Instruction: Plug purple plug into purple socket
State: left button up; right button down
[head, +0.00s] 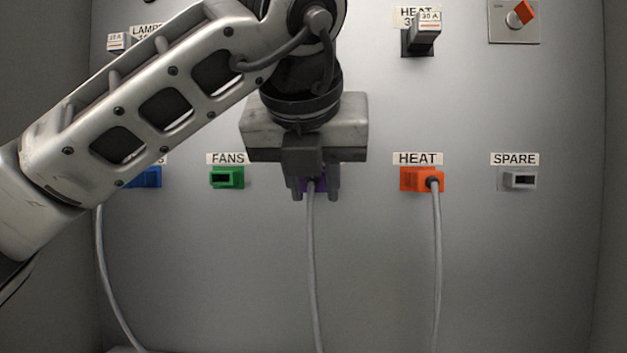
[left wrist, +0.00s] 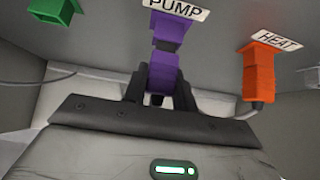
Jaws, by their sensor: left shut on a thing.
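My left gripper (head: 312,188) is in front of the panel in the head view, between the FANS and HEAT sockets. In the left wrist view its fingers (left wrist: 160,88) are shut on the purple plug (left wrist: 163,72). The purple socket (left wrist: 173,28) sits under the PUMP label, straight ahead of the plug and in line with it. A narrow dark band lies between them; I cannot tell how deep the plug sits, if at all. In the head view the gripper hides most of the purple parts. The plug's grey cable (head: 313,270) hangs down. My right gripper is not in view.
The green FANS socket (head: 227,177) is empty, left of the gripper. The orange HEAT socket (head: 409,179) has a cable, right of it. The grey SPARE socket (head: 519,180) is farther right. A blue one (head: 149,177) is partly behind my arm. Breaker switches (head: 424,35) are above.

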pick_arm(q)
jog(key=shift+w+d+p, duration=0.15)
jog(key=shift+w+p, duration=0.2)
jog(key=shift+w, duration=0.3)
jog(key=o, duration=0.8)
jog(key=shift+o, duration=0.2)
